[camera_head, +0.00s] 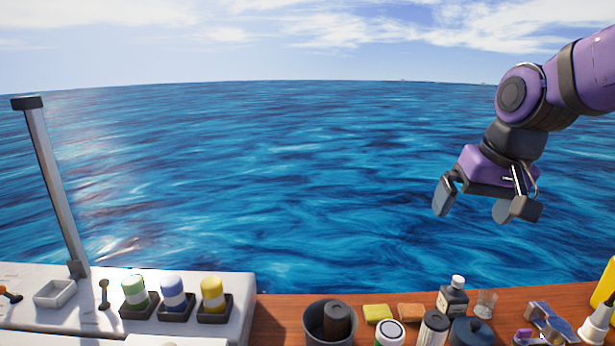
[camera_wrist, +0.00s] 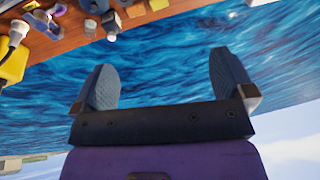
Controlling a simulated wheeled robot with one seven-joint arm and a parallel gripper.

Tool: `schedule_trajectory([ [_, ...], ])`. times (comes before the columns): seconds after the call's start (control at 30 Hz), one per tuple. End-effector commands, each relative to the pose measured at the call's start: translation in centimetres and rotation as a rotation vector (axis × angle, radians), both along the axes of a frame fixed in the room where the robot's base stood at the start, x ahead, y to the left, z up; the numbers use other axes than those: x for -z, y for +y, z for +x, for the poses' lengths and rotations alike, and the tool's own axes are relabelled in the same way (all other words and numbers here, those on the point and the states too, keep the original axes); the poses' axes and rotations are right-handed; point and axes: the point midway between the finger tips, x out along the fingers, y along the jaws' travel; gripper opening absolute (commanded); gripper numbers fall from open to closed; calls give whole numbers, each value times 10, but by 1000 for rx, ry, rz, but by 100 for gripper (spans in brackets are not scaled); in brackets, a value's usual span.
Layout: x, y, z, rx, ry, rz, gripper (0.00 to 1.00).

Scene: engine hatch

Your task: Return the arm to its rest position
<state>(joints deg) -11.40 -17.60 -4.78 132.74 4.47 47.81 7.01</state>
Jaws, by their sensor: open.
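My gripper (camera_head: 473,207) hangs at the upper right in the head view, at the end of my purple arm. It is well above and beyond the wooden deck, over the water. Its two grey fingers are spread apart with nothing between them. In the wrist view the open fingers (camera_wrist: 162,82) also show only water between them. The gripper touches nothing.
A white counter (camera_head: 235,330) at lower left bears green, blue and yellow banded containers, a white tray (camera_head: 55,294) and a tall post (camera_head: 55,185). The wooden deck (camera_head: 280,318) holds a dark pot (camera_head: 312,325), sponges, bottles and jars. Above the water is open space.

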Motion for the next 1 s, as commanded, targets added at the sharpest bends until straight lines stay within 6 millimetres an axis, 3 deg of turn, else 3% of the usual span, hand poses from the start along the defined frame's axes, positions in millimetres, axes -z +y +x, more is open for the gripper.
schedule_trajectory([
  [0.3, -20, -32, -86, -15, -114, -63, 100],
  [0.5, -18, -43, -125, -18, -161, -108, 100],
  [0.7, -16, -46, -140, -19, -177, -130, 100],
  [1.0, -16, -46, -140, -20, -178, -131, 100],
])
